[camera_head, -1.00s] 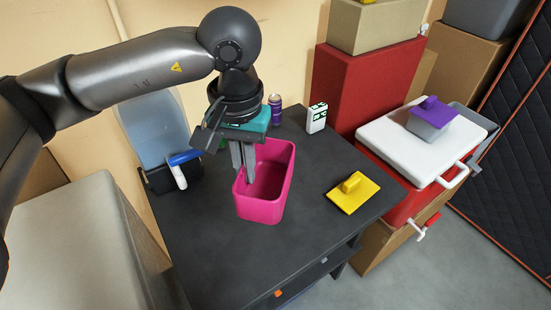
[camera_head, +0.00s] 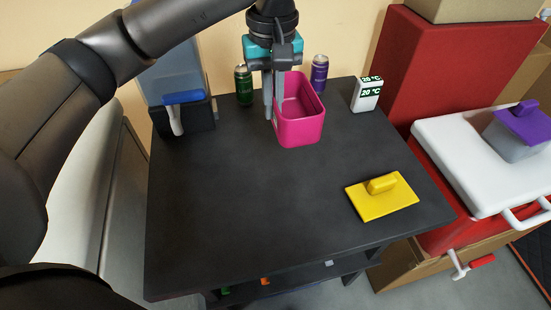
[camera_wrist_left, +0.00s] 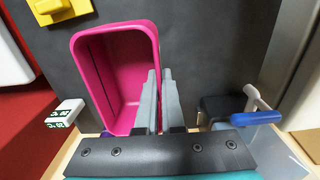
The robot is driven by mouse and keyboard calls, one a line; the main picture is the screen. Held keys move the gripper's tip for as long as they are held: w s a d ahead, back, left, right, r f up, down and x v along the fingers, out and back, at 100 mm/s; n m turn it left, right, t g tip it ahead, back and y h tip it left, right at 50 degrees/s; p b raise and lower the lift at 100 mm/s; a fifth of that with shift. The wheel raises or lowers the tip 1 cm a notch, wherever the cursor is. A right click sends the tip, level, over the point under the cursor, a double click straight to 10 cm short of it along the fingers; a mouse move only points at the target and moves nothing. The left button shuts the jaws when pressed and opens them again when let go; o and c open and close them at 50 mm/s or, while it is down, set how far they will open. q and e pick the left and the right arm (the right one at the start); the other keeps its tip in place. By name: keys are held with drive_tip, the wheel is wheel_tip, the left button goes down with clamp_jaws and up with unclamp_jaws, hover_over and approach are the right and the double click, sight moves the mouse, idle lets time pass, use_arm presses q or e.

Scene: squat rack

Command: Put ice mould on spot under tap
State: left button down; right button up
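The ice mould, an open pink box (camera_head: 300,132), stands upright at the back middle of the dark table, close in front of the cans. It also fills the upper left of the left wrist view (camera_wrist_left: 88,75). My left gripper (camera_head: 273,112) points down at its left wall, one finger inside and one outside, closed on that wall. The fingers also show in the wrist view (camera_wrist_left: 159,105). The tap has a blue handle (camera_head: 184,97) and white spout (camera_head: 175,122), above a black base (camera_head: 200,117) left of the mould. My right gripper is out of view.
A green can (camera_head: 244,86), purple can (camera_head: 319,74) and white thermometer (camera_head: 367,94) stand at the back. A yellow lid (camera_head: 382,197) lies front right. The table (camera_head: 250,220) is clear in front. A white-lidded red cooler (camera_head: 465,150) stands at right.

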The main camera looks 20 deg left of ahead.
use_arm(q)
wheel_tip(320, 180, down, 11)
drive_tip(key=shift+r+b, duration=0.2)
drive_tip(key=shift+b, duration=1)
drive_tip(key=shift+f+b, duration=0.6)
drive_tip(key=shift+f, duration=1.7)
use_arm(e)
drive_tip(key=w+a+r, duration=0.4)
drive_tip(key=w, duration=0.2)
use_arm(q)
drive_tip(key=shift+f, duration=0.1)
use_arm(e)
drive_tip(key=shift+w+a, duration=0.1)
use_arm(q)
drive_tip(key=c, duration=1.5)
unclamp_jaws()
drive_tip(key=o, duration=0.5)
drive_tip(key=shift+c, duration=0.2)
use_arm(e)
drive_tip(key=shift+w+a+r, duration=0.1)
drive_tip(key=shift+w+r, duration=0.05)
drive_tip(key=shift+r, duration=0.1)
